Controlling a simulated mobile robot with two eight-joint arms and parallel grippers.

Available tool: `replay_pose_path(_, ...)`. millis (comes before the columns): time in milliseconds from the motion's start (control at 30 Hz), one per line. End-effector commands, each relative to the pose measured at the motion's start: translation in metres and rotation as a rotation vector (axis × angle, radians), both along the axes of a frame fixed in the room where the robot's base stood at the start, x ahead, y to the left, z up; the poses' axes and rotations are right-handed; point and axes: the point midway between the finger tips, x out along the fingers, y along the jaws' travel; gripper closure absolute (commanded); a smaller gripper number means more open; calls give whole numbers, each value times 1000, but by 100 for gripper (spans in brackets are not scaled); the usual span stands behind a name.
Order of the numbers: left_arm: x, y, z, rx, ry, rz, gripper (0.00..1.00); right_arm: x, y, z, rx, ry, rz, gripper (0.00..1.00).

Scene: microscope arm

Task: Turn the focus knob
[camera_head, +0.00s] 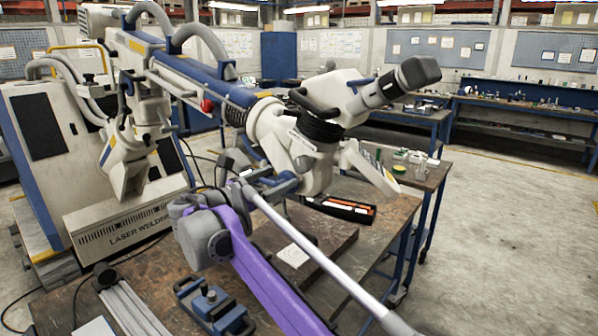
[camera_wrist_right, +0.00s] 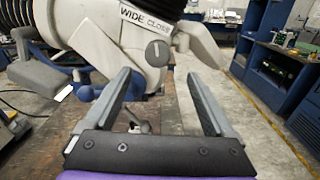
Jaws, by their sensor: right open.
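The focus knob (camera_wrist_right: 158,53) is a small round grey knob with a dark slot line, on the pale microscope head (camera_wrist_right: 110,35) under the label reading WIDE CLOSE. In the head view the microscope head (camera_head: 313,150) hangs from the blue and white arm, with its dark eyepiece at upper right. My right gripper (camera_wrist_right: 156,76) is open and empty. In the wrist view its two grey fingers stand on either side of the knob, with the knob seen just past the fingertips. Contact is not visible. In the head view the right gripper (camera_head: 274,180) is just below the head. My left gripper is not in view.
A dark worktable (camera_head: 160,275) lies below, with a blue clamp fixture (camera_head: 213,306) at front. An open tray (camera_head: 345,208) with orange items is behind. The laser welding cabinet (camera_head: 120,225) stands at left. Open floor (camera_head: 520,210) is at right.

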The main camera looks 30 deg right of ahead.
Motion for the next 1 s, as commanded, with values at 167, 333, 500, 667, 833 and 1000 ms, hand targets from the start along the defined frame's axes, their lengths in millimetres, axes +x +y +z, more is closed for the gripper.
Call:
replay_pose_path(167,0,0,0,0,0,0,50,7,-7,5,-33,14,-1,11)
replay_pose_path(333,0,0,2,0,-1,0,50,18,-34,5,-31,12,-3,11)
replay_pose_path(500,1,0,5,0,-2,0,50,30,-64,5,-30,12,-2,11)
replay_pose_path(667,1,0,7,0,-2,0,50,39,-86,5,-28,11,-2,11)
replay_pose_path(833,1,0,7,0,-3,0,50,44,-97,5,-28,11,1,11)
replay_pose_path(1000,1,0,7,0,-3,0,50,45,-99,4,-28,11,2,11)
